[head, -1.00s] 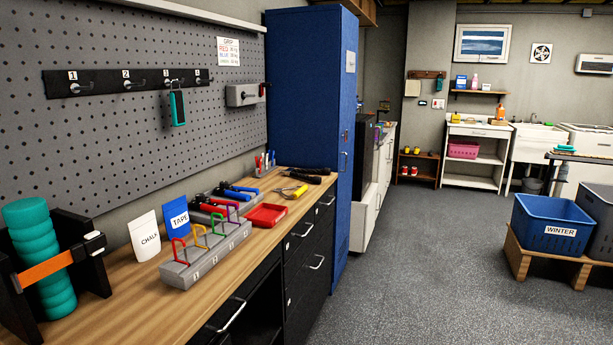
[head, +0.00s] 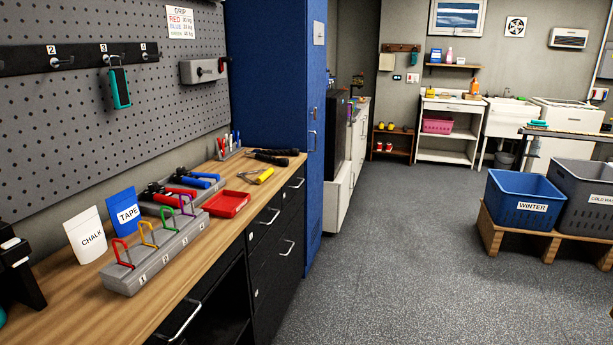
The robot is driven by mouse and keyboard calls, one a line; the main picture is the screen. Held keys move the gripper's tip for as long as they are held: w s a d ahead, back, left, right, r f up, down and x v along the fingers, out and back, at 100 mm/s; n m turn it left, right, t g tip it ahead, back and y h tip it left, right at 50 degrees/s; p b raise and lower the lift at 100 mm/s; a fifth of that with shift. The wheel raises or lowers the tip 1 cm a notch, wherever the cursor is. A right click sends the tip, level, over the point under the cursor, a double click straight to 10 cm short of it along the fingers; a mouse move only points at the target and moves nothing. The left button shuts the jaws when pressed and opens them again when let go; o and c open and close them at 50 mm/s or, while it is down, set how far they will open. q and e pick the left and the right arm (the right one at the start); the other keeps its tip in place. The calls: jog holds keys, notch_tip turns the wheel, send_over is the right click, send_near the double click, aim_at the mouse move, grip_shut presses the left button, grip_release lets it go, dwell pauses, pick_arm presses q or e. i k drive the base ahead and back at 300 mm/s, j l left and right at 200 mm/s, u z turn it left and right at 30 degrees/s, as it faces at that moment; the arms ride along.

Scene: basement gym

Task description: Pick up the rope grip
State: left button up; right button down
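A teal handle with a dark strap (head: 120,88) hangs from hook 3 of the black hook rail (head: 80,57) on the pegboard at the upper left. It may be the rope grip, but I cannot tell for sure. On the wooden bench, several grippers with red and blue handles (head: 190,185) lie in a grey tray, and a pair with yellow handles (head: 264,176) lies behind the red tray. Neither of my grippers is in view.
The bench (head: 60,290) also holds a grey block with coloured loops (head: 155,255), CHALK (head: 86,236) and TAPE (head: 123,212) pouches and a red tray (head: 227,204). A blue cabinet (head: 270,75) stands beyond. Blue WINTER crate (head: 520,205) at right; the floor (head: 400,260) between is clear.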

aim_at(258, 153)
jog(key=i+l+z, duration=0.25)
jog(key=i, duration=0.8)
jog(key=i+l+z, duration=0.1)
jog(key=i+z, duration=0.2)
jog(key=i, duration=0.8)
